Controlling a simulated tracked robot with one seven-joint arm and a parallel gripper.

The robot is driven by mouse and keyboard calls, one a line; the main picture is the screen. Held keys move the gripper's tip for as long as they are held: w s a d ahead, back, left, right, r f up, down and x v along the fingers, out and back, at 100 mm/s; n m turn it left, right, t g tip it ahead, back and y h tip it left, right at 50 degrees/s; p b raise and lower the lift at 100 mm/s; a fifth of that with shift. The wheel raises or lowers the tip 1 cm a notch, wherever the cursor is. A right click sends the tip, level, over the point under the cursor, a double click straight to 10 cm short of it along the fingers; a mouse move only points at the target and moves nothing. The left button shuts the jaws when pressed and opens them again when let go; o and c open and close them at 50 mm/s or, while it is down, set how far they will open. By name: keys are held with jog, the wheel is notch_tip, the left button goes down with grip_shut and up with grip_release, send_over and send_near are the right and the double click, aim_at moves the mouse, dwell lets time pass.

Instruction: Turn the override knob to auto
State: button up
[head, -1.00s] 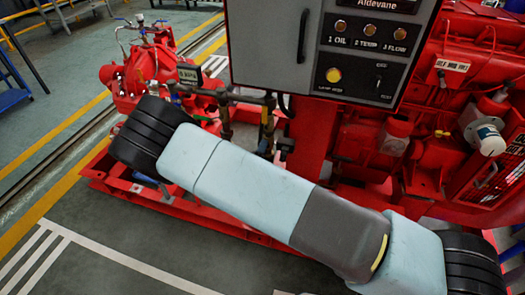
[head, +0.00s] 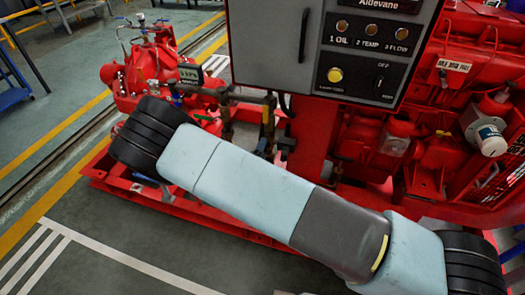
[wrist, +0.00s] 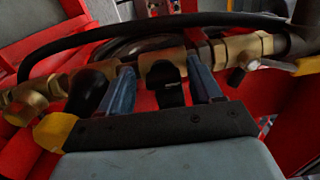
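In the wrist view my gripper (wrist: 163,90) shows two blue fingers spread apart. A short black handle or knob (wrist: 168,85) hangs from a brass fitting (wrist: 165,65) and stands between the fingers, with a gap on each side. I cannot read any marking on it, so I cannot tell if it is the override knob. In the head view the grey control panel (head: 270,70) carries a small dark selector (head: 379,83) with "OFF" above it; the lower label is too small to read. My gripper cannot be made out in the head view.
A yellow lamp button (head: 335,75) sits left of the selector. A rounded black part (wrist: 88,92) is close to the left finger. A black hose (wrist: 150,25) arches above the brass pipework. The red pumpset (head: 160,65) surrounds the arm; clear floor (head: 110,265) lies in front.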

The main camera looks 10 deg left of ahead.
jog(key=shift+o, duration=0.2)
jog(key=s+a, duration=0.1)
jog(key=s, duration=1.2)
jog(key=shift+s, duration=0.35)
